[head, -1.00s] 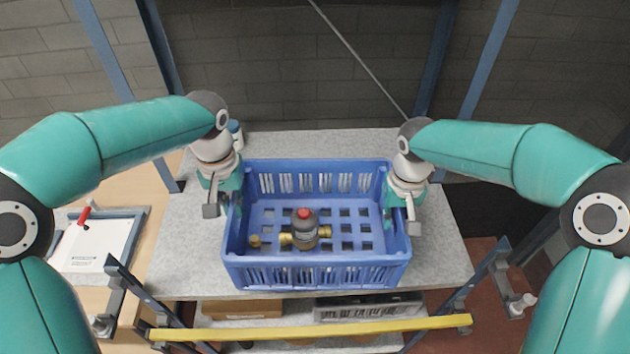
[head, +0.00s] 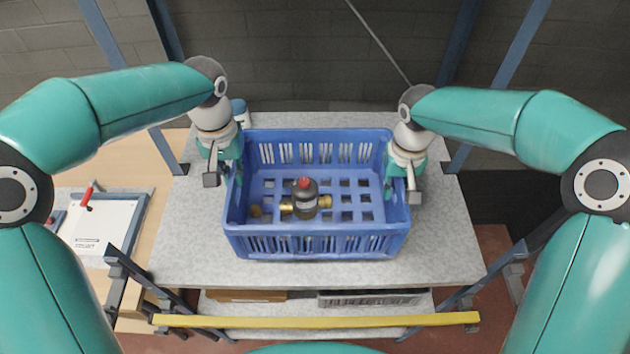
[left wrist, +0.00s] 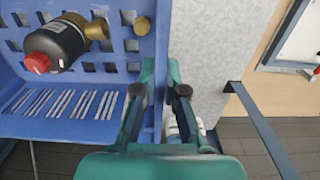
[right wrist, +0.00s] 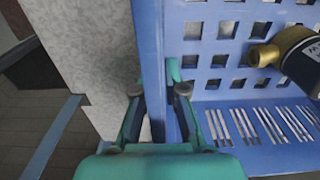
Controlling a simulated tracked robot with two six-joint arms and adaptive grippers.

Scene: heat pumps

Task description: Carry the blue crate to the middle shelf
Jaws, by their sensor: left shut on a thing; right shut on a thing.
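The blue crate (head: 315,245) is in the middle of the head view, over the grey speckled shelf top (head: 200,265). I cannot tell whether its base touches that surface. Inside lie a dark pump with a red cap and brass ends (head: 305,200) and a small brass piece (head: 256,210). My left gripper (head: 232,178) is shut on the crate's left wall; the left wrist view (left wrist: 160,95) shows its fingers on either side of the wall. My right gripper (head: 398,180) is shut on the right wall, also seen in the right wrist view (right wrist: 160,95).
A blue-and-white container (head: 240,112) stands behind the crate's left corner. A yellow bar (head: 315,320) crosses the rack front. A lower shelf holds a grey crate (head: 370,298) and a brown box (head: 245,295). A wooden table with a clipboard (head: 105,225) is at left. Blue uprights flank the rack.

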